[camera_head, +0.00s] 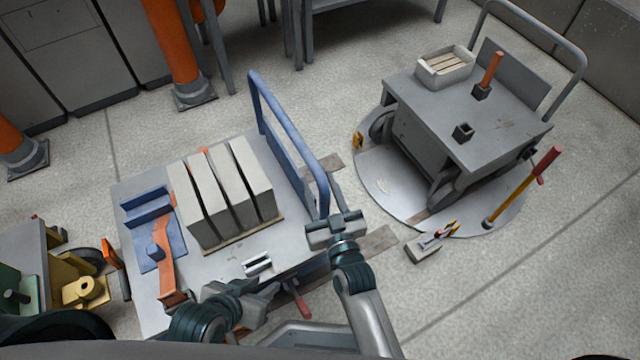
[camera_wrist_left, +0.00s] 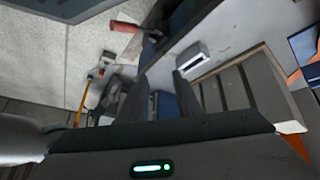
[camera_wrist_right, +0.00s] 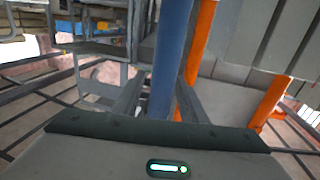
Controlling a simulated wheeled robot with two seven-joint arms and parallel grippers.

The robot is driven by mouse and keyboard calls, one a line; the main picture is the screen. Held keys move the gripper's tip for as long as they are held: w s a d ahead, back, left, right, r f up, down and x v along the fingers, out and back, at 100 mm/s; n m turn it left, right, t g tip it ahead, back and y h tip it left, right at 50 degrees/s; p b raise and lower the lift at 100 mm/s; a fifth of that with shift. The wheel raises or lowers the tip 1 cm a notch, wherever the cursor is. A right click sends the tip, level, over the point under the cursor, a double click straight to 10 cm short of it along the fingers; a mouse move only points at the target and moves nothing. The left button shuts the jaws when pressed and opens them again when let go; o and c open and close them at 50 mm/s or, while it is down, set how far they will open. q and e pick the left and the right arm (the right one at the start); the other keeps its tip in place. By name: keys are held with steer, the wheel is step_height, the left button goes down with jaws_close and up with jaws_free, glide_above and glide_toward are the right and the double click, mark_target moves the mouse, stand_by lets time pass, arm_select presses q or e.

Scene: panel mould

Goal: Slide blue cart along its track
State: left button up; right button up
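The blue cart has a grey deck (camera_head: 150,300) and a tall blue push handle (camera_head: 288,130) along its right end. Several upright grey panels (camera_head: 225,190) stand on the deck, and they also show in the left wrist view (camera_wrist_left: 235,95). My right gripper (camera_head: 328,220) is at the near post of the handle. In the right wrist view the blue post (camera_wrist_right: 170,60) stands between its fingers, with a gap on the left side, so it looks open. My left gripper (camera_head: 268,290) is open and empty over the near deck edge, close to a white bracket (camera_head: 257,263).
A round turntable (camera_head: 385,190) at right carries a grey cart (camera_head: 470,110). A yellow lever with red grip (camera_head: 525,185) and a small floor box (camera_head: 428,248) stand beside it. A red-handled lever (camera_head: 300,300) is at the blue cart's near edge. Orange posts (camera_head: 172,45) stand behind.

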steer(key=shift+s, duration=0.15)
arm_select(q)
steer(key=shift+s+a+f+g+p, duration=0.1)
steer(key=shift+s+a+g+p, duration=0.3)
steer(key=shift+a, duration=0.2)
arm_select(e)
steer(key=v, duration=1.7)
steer(key=shift+d, duration=0.1)
